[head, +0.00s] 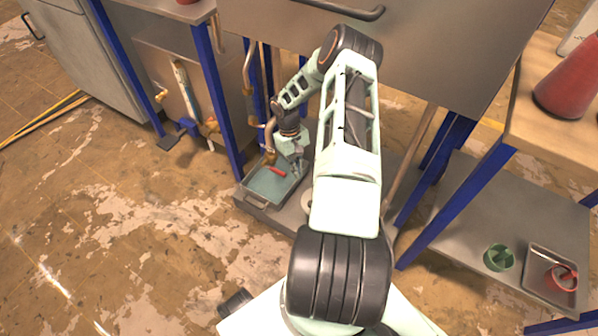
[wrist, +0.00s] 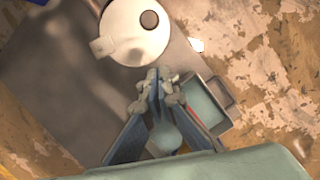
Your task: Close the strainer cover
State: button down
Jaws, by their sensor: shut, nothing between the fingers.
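A white round fitting, which looks like the strainer (wrist: 135,30), is at the top of the wrist view. It has a flat pale face, a small dark-ringed hole on its right side and a tab at its lower left. I cannot tell whether that face is its cover, or whether it is open. In the head view my arm hides most of this area. My gripper (wrist: 158,84) is shut and empty, with its fingertips just below the fitting in the wrist view, apart from it in the picture. In the head view my gripper (head: 297,166) is low beside the tray.
Blue posts (head: 220,100) and pipes stand close around my arm. A green round part (head: 499,257) and another tray (head: 536,286) are at right.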

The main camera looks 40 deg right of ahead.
aim_at(306, 201)
jog(key=s+f, duration=0.1)
jog(key=f, duration=0.1)
jog(key=s+f+b, duration=0.1)
jog(key=s+f, duration=0.2)
jog(key=f, duration=0.1)
jog(key=shift+s+f, duration=0.15)
jog(key=shift+f, duration=0.15)
jog(key=shift+s+f+b, duration=0.1)
jog(key=shift+s+b, duration=0.2)
jog(key=shift+s, duration=0.2)
jog(key=shift+a, duration=0.1)
jog(key=shift+s+a+n, duration=0.1)
jog(key=shift+s+n, duration=0.9)
jog(key=shift+s+n+h, duration=0.4)
jog(key=shift+s+n, duration=0.3)
